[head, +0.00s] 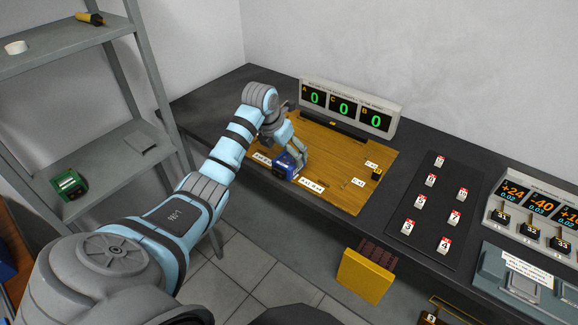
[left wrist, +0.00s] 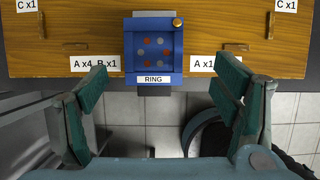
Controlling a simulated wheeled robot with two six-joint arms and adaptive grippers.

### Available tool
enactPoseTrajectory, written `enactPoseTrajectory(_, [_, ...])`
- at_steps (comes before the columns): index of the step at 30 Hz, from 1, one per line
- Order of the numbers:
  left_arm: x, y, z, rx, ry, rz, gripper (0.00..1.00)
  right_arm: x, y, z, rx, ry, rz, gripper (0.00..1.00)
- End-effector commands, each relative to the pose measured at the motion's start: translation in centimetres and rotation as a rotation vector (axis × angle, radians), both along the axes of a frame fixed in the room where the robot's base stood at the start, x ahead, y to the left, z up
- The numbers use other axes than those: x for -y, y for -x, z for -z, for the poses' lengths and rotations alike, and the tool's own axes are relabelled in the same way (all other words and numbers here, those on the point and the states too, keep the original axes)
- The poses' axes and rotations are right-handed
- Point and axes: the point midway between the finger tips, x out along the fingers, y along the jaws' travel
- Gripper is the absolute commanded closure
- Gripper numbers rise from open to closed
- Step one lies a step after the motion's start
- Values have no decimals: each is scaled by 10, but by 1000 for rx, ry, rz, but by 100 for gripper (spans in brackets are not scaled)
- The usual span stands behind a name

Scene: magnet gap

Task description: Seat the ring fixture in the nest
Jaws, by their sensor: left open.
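The blue ring fixture (left wrist: 133,50), a square block with a RING label and red and grey dots on its face, is at the front edge of the wooden board. It also shows in the head view (head: 286,166). My left gripper (left wrist: 161,68) is open, with its teal fingers apart to the left and right of the fixture's near side. In the head view my left gripper (head: 296,151) hangs over the fixture and partly hides it. My right gripper is not in view.
The wooden board (head: 345,192) carries paper labels and a small black-yellow part (head: 376,174). A display (head: 345,110) stands behind it. A dark panel (head: 432,222) with several red-white tags lies to the right. A green block (head: 70,186) is on the shelf at left.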

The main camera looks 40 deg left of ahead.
Motion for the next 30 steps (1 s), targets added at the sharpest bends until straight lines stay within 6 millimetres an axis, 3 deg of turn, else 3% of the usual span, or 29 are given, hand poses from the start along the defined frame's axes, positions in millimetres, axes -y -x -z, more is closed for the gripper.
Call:
enactPoseTrajectory(11, [-8, -24, 58, 0, 3, 1, 18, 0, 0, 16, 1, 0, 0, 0])
enactPoseTrajectory(19, [-8, -27, 61, 3, 0, 1, 20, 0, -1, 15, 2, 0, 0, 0])
enactPoseTrajectory(30, [-8, -27, 61, 3, 0, 1, 79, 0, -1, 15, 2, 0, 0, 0])
